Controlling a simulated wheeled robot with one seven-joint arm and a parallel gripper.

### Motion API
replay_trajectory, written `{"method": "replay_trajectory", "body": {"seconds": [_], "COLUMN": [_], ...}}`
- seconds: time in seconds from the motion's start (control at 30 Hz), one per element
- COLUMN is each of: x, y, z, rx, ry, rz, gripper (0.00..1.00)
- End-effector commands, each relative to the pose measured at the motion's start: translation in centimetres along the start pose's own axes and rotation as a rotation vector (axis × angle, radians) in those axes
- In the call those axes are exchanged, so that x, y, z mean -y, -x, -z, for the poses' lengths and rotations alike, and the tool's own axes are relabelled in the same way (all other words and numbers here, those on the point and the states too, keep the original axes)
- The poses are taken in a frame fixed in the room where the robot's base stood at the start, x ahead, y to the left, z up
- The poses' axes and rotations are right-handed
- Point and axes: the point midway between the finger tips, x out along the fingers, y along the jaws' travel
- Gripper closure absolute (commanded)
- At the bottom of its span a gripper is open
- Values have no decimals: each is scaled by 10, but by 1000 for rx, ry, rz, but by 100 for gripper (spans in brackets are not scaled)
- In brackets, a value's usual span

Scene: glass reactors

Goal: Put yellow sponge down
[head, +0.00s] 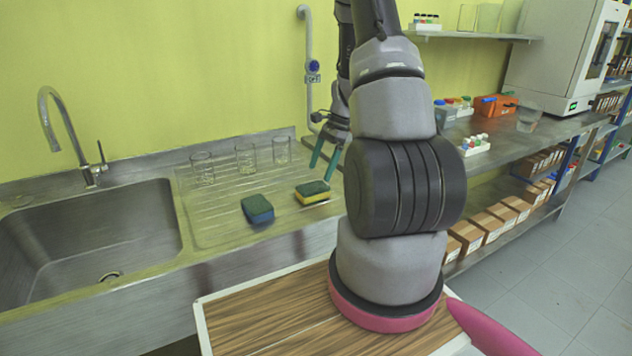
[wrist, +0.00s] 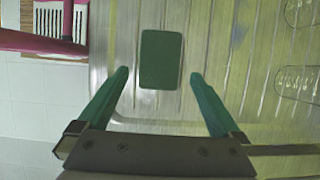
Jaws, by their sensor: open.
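The yellow sponge (head: 313,193) with a dark green top lies flat on the sink's ribbed drainboard (head: 222,230), near its right end. My gripper (head: 323,164) has green fingers and is above the drainboard, just above and right of that sponge. In the wrist view my gripper (wrist: 158,85) is open, with the fingers spread wide and nothing between the pads. A sponge with a dark green top (wrist: 161,59) lies ahead of the fingertips there; its side colour is hidden. A blue sponge (head: 257,209) with a green top lies to the left of the yellow one.
Several glass beakers (head: 246,158) stand behind the sponges on the drainboard. The sink basin (head: 90,240) with its tap (head: 62,130) is at the left. A wall pipe (head: 308,60) rises behind my arm. Bare drainboard lies around both sponges.

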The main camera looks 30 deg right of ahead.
Motion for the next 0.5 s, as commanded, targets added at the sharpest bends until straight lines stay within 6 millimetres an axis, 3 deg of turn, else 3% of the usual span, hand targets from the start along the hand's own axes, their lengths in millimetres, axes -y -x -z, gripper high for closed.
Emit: {"method": "replay_trajectory", "body": {"seconds": [0.2,0.37,0.5], "x": [1,0,0], "y": [41,55,77], "z": [0,-1,-22], "rx": [-1,-1,-21], "ry": [0,3,70], "rz": [3,2,25], "gripper": [0,0,0]}}
